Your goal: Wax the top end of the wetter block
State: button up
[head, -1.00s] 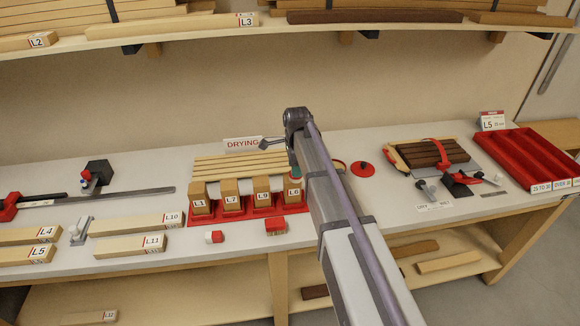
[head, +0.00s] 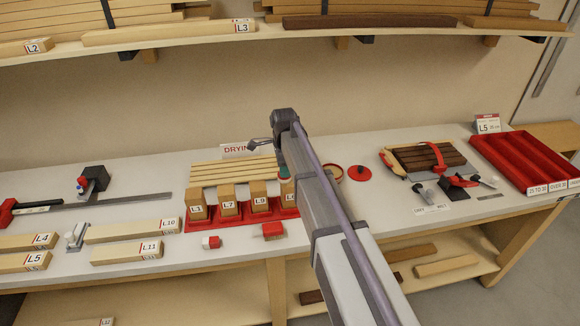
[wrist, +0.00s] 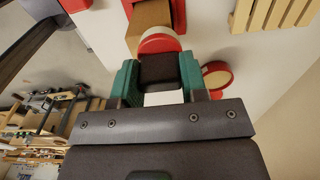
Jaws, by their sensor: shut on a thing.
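In the wrist view, my gripper (wrist: 162,82) has its teal fingers closed on a dark applicator (wrist: 160,68). The applicator has a round, red-edged cream pad (wrist: 158,43) at its far end. The pad overlaps a wooden block (wrist: 147,18) in the picture; I cannot tell whether they touch. In the head view, blocks L1 (head: 196,205), L7 (head: 228,201) and L9 (head: 259,197) stand upright in a red rack (head: 230,221). A fourth block (head: 287,189) is partly hidden by my arm. Which block is wetter does not show. An open red tin (wrist: 217,79) is beside my gripper.
A red lid (head: 359,172) lies right of my arm. Pale strips (head: 232,172) lie behind the rack under a DRYING sign. Small red-and-white items (head: 211,242) lie in front. Red trays (head: 520,160) and a tool cluster (head: 430,165) are at right.

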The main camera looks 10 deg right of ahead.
jog(key=shift+s+d+f, duration=0.15)
jog(key=shift+s+d, duration=1.1)
jog(key=shift+s, duration=0.15)
jog(key=shift+c, duration=0.7)
jog(key=shift+w+a, duration=0.15)
jog(key=shift+a, duration=1.2)
jog(key=shift+w+d, duration=1.2)
jog(key=shift+d, duration=0.2)
jog(key=shift+s+a, duration=0.6)
jog(key=shift+a, duration=0.1)
notch_tip(320, 180, up, 6)
jog(key=p, duration=0.6)
jog(key=shift+r, duration=0.2)
